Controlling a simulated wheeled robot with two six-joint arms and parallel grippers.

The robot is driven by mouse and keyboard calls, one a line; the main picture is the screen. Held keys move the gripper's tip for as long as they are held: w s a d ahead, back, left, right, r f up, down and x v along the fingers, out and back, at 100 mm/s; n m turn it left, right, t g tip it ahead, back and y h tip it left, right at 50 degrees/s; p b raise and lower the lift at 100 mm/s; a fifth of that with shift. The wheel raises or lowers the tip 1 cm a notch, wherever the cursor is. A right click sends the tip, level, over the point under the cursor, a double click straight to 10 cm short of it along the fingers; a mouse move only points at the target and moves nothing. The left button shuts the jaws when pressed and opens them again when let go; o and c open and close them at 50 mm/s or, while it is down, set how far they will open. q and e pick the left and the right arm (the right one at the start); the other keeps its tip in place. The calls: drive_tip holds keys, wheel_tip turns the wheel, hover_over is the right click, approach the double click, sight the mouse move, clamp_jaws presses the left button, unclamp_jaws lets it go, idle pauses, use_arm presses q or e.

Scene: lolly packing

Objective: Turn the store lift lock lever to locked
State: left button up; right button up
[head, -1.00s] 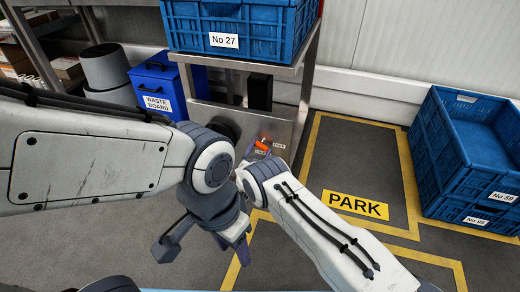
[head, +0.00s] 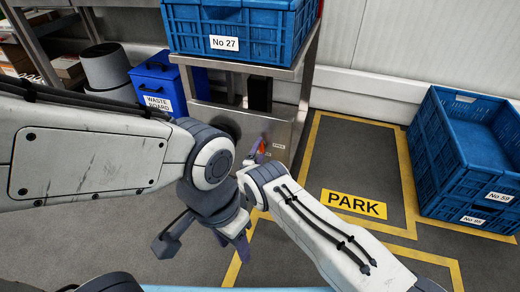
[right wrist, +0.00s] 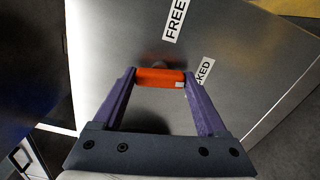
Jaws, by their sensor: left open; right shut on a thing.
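The lock lever has an orange handle (right wrist: 160,78), and a small part of it shows in the head view (head: 262,147) on the metal lift stand. In the right wrist view my right gripper (right wrist: 160,80) has its purple fingers shut on the two ends of the handle. A FREE label (right wrist: 175,18) sits above it. A second label ending in "CKED" (right wrist: 202,76) is beside the handle's right end, partly hidden by a finger. In the head view my right gripper is mostly hidden behind my arms. My left gripper (head: 205,243) is open and empty over the floor.
A blue crate No 27 (head: 270,35) stands on the lift above the lever. A blue waste-board bin (head: 157,85) is to the left. Blue crates (head: 462,165) are stacked at the right. The marked PARK floor area (head: 350,160) is clear.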

drive_tip(key=shift+m, duration=1.1)
drive_tip(key=o, duration=1.3)
drive_tip(key=shift+s+a+p, duration=0.1)
drive_tip(key=shift+s+p, duration=0.1)
drive_tip(key=shift+p, duration=0.2)
drive_tip(key=p+v, duration=0.5)
drive_tip(key=v, duration=0.5)
